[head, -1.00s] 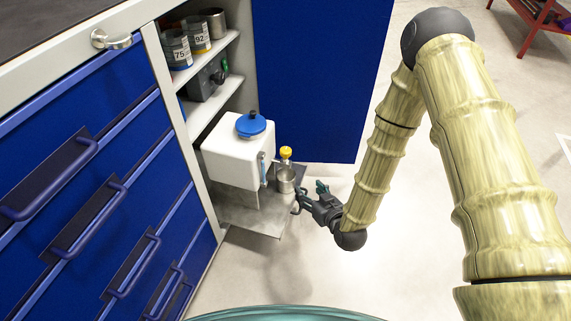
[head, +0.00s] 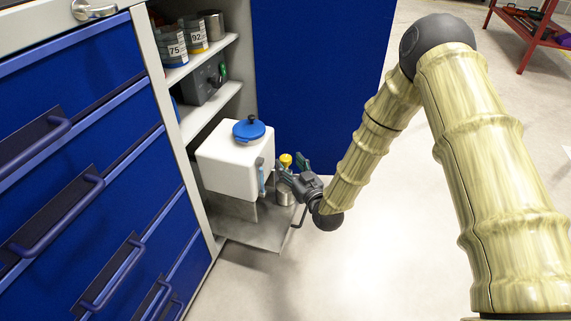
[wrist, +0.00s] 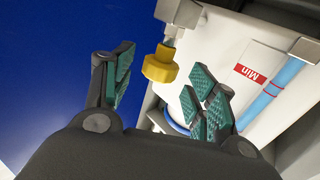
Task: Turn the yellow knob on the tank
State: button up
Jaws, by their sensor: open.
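The white tank (head: 232,172) with a blue lid (head: 249,130) stands on a metal shelf (head: 262,232) low in the cabinet. The yellow knob (head: 286,158) is on the tank's right side, partly behind my gripper in the head view. In the wrist view the yellow knob (wrist: 160,64) lies between my open fingers, a little beyond their tips, and seems not touched. My gripper (head: 293,172) is open and empty; it also shows in the wrist view (wrist: 160,85). A metal cup (head: 285,194) stands below the knob, partly hidden by my gripper.
The tank has a blue level tube and a "Min" label (wrist: 252,73). A blue cabinet door (head: 320,80) stands open behind. Blue drawers with handles (head: 110,270) are at the left. Shelves above hold cans (head: 195,38).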

aim_at(289, 163)
jog(key=shift+b+x, duration=0.55)
jog(key=shift+x, duration=1.2)
jog(key=c, duration=1)
